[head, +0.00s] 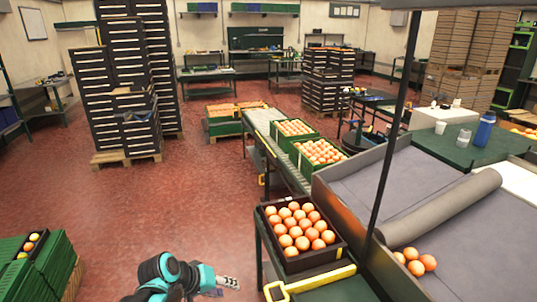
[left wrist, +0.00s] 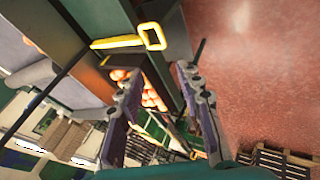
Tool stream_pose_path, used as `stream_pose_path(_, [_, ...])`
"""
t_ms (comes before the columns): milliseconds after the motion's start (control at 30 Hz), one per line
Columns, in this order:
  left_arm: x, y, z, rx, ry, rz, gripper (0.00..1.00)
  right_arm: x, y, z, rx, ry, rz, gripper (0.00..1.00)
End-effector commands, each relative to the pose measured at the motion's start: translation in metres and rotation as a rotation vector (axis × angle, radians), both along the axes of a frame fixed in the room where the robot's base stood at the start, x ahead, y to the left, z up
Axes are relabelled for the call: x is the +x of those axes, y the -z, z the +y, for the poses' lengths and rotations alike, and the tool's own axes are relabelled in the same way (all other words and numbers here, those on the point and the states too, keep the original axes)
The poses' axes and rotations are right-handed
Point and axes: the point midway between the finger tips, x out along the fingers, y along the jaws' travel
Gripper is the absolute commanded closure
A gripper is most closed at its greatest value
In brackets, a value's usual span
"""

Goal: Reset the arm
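My left gripper (head: 228,283) is at the bottom of the head view, over the red floor, to the left of the black crate of oranges (head: 298,252) and apart from it. In the left wrist view its two fingers (left wrist: 160,76) stand apart with nothing between them, so it is open and empty. The oranges in the crate also show beyond the fingers in the left wrist view (left wrist: 150,95), partly hidden by the left finger. My right gripper is in neither view.
A yellow handle (head: 310,283) juts from the bench right of my left gripper. A grey sorting table (head: 460,240) with a few loose oranges (head: 414,262) lies at right. Green crates (head: 62,268) stand at lower left. The red floor (head: 150,215) between is clear.

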Motion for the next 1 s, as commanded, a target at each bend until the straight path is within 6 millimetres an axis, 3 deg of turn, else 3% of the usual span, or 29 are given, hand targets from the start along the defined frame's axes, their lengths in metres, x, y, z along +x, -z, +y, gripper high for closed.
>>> stream_pose_path(33, [-0.019,-0.007,0.002,0.050,0.004,-0.013,0.64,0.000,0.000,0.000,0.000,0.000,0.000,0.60])
stream_pose_path(200, [-0.072,-0.020,0.019,0.226,0.014,-0.071,0.64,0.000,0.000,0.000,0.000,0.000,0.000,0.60])
stream_pose_path(433, [-0.127,-0.022,0.044,0.428,0.041,-0.153,0.64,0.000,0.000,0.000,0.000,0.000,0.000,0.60])
stream_pose_path(633, [-0.147,-0.020,0.055,0.511,0.055,-0.191,0.64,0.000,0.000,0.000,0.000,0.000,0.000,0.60])
stream_pose_path(1000, [-0.148,-0.020,0.056,0.522,0.056,-0.196,0.64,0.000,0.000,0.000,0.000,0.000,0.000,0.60])
